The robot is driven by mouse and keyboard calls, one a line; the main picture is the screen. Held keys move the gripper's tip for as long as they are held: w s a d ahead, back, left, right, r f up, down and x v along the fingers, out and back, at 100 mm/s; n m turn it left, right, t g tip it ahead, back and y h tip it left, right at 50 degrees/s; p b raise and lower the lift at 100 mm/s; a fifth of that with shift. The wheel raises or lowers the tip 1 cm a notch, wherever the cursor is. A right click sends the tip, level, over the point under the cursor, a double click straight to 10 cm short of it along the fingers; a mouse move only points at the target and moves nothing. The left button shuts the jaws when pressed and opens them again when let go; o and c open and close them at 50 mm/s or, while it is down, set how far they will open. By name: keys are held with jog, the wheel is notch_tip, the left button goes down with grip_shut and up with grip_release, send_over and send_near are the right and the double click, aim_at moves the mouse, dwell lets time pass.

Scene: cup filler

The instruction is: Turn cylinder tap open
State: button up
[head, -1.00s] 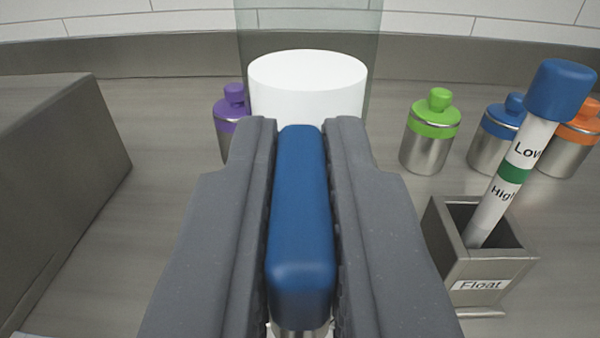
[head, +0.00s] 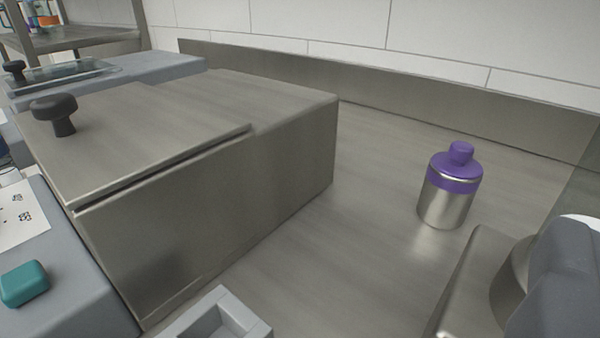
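The cylinder tap with its blue handle is not visible in this view. A sliver of a white rounded surface (head: 582,222) shows at the right edge, possibly the white cylinder. A dark grey part (head: 568,275) at the lower right edge looks like the side of my gripper. Its fingertips are out of frame or hidden, so whether it is open, shut or holding anything does not show.
A large steel box (head: 215,215) with a black-knobbed lid (head: 125,135) fills the left. A purple-capped steel bottle (head: 449,190) stands on the steel counter (head: 370,215). A teal block (head: 24,284) lies lower left. Counter between box and bottle is clear.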

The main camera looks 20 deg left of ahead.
jog(key=shift+s, duration=0.1)
jog(key=p+v, duration=0.2)
jog(key=v, duration=1.1)
jog(key=shift+s, duration=0.25)
jog(key=shift+a, duration=0.1)
jog(key=shift+r, duration=0.1)
jog(key=a+r+n+g+y+p, duration=0.1)
jog(key=a+r+y+p, duration=0.15)
jog(key=r, duration=0.75)
jog(key=a+r+n+g+y+p, duration=0.1)
jog(key=a+r+y, duration=0.2)
jog(key=r, duration=0.6)
jog(key=s+d+r+p, duration=0.1)
jog(key=s+d+r, duration=0.2)
jog(key=r, duration=0.3)
jog(key=s+d+r, duration=0.3)
jog(key=s+r, duration=0.2)
jog(key=r, duration=0.2)
jog(key=s+d+r+n+p, duration=0.1)
jog(key=s+d+r, duration=0.3)
jog(key=r, duration=0.2)
jog(key=shift+r+p, duration=0.35)
